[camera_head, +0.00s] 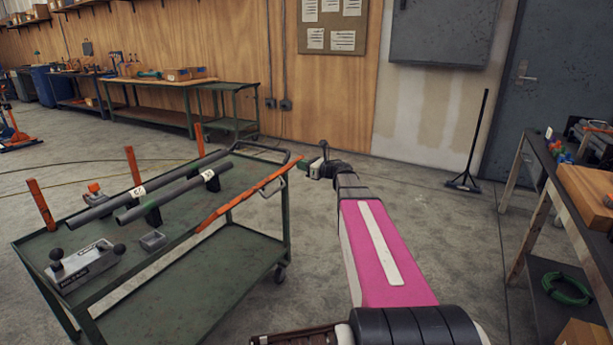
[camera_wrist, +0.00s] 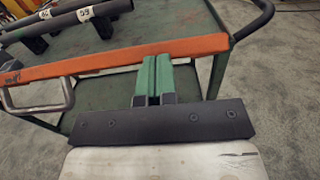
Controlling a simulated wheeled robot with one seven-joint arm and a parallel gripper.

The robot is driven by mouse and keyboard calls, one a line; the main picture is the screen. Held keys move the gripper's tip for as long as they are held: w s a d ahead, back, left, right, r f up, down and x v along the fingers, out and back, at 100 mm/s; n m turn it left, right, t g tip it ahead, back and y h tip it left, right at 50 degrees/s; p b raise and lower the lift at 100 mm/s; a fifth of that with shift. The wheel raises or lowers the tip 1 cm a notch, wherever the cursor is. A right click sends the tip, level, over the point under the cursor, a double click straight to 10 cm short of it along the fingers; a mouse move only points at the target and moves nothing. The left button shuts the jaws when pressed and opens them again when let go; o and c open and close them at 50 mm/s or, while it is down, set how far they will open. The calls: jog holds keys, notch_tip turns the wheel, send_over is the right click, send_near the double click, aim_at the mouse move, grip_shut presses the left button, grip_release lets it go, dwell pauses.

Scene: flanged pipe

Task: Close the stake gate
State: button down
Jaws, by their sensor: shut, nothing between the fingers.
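The stake gate is a long orange bar (camera_head: 250,192) along the near right edge of the green cart (camera_head: 60,237). In the wrist view the orange bar (camera_wrist: 110,58) crosses the picture, with a metal loop handle (camera_wrist: 68,92) on its left part. My gripper (camera_head: 303,166) is by the bar's far end in the head view. In the wrist view my gripper (camera_wrist: 157,60) has its green fingers together and empty, their tips at the bar's near side. I cannot tell whether they touch it. The bar's far-end joint or latch is not clear.
Two dark pipes (camera_head: 170,197) lie on supports on the cart top, with several upright orange stakes (camera_head: 132,165) along its far side. A grey block with black knobs (camera_head: 83,265) sits at the near left.

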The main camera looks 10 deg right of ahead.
jog(key=shift+g+h, duration=0.7)
jog(key=shift+h, duration=0.2)
jog(key=w+a+r, duration=0.1)
jog(key=a+r, duration=0.1)
jog(key=r, duration=0.1)
jog(key=shift+w, duration=0.4)
jog(key=shift+w+a+r, duration=0.35)
jog(key=shift+a+r, duration=0.05)
jog(key=shift+a, duration=0.05)
jog(key=w+a+r, duration=0.3)
jog(key=w+a, duration=0.2)
jog(key=a, duration=0.1)
jog(key=shift+w+a+r+g, duration=0.2)
jog(key=shift+r+g, duration=0.1)
jog(key=shift+r, duration=0.05)
jog(key=shift+s, duration=0.1)
